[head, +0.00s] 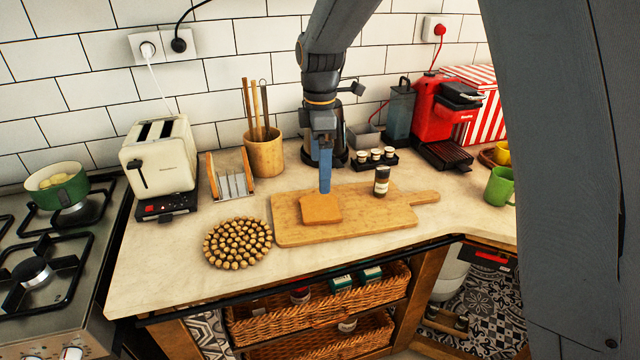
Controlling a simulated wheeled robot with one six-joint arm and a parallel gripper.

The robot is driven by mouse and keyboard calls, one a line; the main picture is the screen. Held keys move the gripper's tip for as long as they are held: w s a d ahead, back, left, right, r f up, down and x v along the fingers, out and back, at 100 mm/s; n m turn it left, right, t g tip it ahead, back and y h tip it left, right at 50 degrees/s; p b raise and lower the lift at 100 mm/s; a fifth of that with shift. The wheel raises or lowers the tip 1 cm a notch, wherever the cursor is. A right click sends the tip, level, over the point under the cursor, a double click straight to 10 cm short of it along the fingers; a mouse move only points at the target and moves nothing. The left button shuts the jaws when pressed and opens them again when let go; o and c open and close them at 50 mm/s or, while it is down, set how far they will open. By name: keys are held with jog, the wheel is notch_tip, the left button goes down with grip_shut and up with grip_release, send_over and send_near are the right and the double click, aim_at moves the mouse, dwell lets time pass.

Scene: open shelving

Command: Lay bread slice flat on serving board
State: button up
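The bread slice (319,210) is light brown and square. It appears to lie flat on the left part of the wooden serving board (378,220), whose handle points right. My gripper (325,187) points down at the back edge of the slice. Its blue fingers overlap each other from this side, so their gap is hidden. I cannot tell whether the fingertips touch the slice.
A round trivet (238,244), toast rack (231,180), toaster (160,160) and utensil pot (264,156) are on the left. A rack of small jars (374,158) is behind the board.

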jog(key=s+d+f+m, duration=0.2)
jog(key=s+d+m, duration=0.6)
jog(key=s, duration=0.3)
jog(key=s+d+f+m+t, duration=0.1)
jog(key=s+d+f+m, duration=0.2)
jog(key=s+d+m, duration=0.6)
jog(key=s+m, duration=0.2)
jog(key=shift+s, duration=0.35)
